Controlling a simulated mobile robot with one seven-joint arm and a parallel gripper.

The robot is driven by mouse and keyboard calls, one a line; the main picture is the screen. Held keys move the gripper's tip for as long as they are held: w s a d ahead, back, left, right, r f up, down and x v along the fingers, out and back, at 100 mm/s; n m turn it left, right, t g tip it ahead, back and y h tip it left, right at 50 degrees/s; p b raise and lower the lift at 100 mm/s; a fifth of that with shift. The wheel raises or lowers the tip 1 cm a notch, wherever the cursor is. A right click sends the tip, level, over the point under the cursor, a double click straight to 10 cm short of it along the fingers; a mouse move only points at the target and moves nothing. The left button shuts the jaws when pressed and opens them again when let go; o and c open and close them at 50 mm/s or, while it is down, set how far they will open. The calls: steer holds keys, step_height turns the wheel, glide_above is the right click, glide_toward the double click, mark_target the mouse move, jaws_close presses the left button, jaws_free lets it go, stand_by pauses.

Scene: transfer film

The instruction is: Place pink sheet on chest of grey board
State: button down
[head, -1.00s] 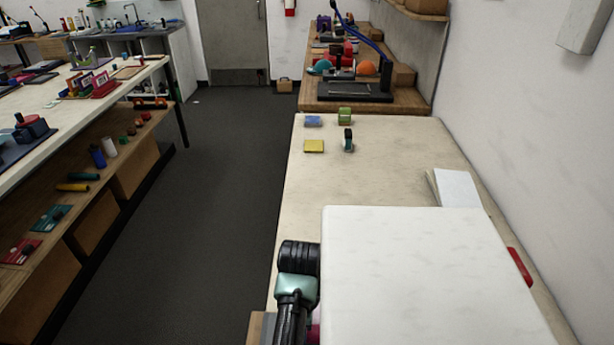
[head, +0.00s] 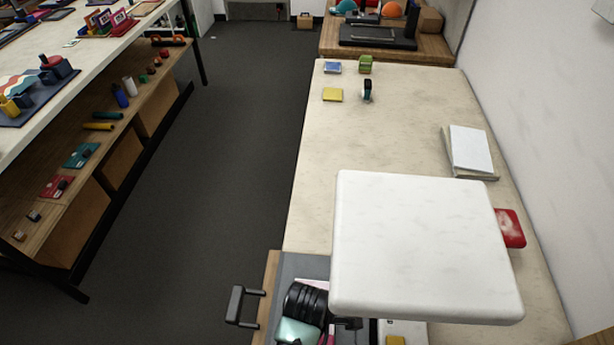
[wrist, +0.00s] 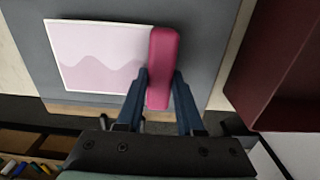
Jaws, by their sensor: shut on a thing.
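In the wrist view my gripper (wrist: 160,78) has its dark blue fingers closed on a magenta block (wrist: 163,50). The block lies along the right edge of the pink sheet (wrist: 95,58), a white-bordered sheet with a wavy pink picture. I cannot tell whether the two are joined. The sheet is over the grey board (wrist: 205,35); whether it touches the board is unclear. In the head view the grey board (head: 292,266) shows at the bottom, with a sliver of pink beside my black wrist. A white slab hides the rest.
The large white slab (head: 425,240) stands over the bench's near end, with a red object (head: 511,228) at its right. A dark red box (wrist: 275,60) is right of my gripper in the wrist view. A paper stack (head: 470,150) lies at right. The bench's middle is clear.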

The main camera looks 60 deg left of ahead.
steer(key=shift+f, duration=0.85)
steer(key=shift+f, duration=0.1)
steer(key=c, duration=0.5)
jaws_free()
steer(key=shift+c, duration=0.2)
steer(key=shift+r+b, duration=0.35)
steer(key=shift+r, duration=3.55)
